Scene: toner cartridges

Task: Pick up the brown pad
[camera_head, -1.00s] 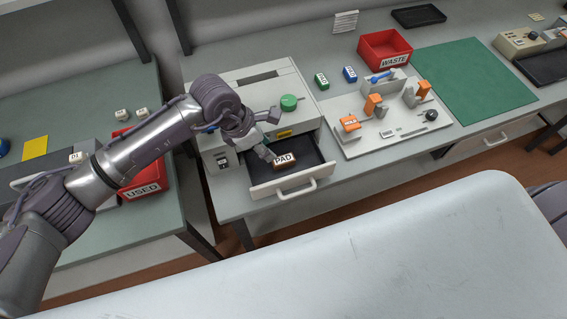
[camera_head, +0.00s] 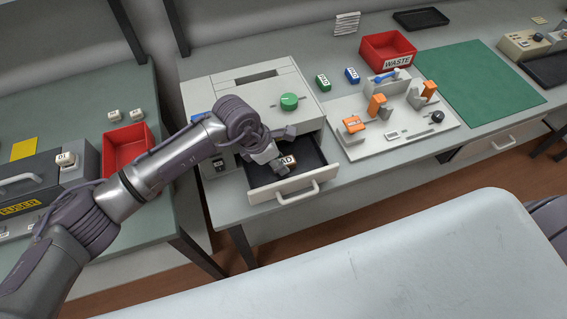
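The brown pad (camera_head: 290,161), a small block with a white label, lies in the open dark drawer (camera_head: 301,182) of the light grey machine. Its left part is hidden by my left gripper (camera_head: 284,152). The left gripper is over the drawer, right at the pad, with its fingers spread apart. One finger is behind the pad and the other is at its near left side. I cannot tell whether either touches it. My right gripper is out of view.
The machine (camera_head: 245,92) with a green knob (camera_head: 289,102) stands behind the drawer. To the right is a white fixture board (camera_head: 395,140) with orange parts, a red WASTE bin (camera_head: 386,49) and a green mat (camera_head: 478,80). Another red bin (camera_head: 125,148) stands left.

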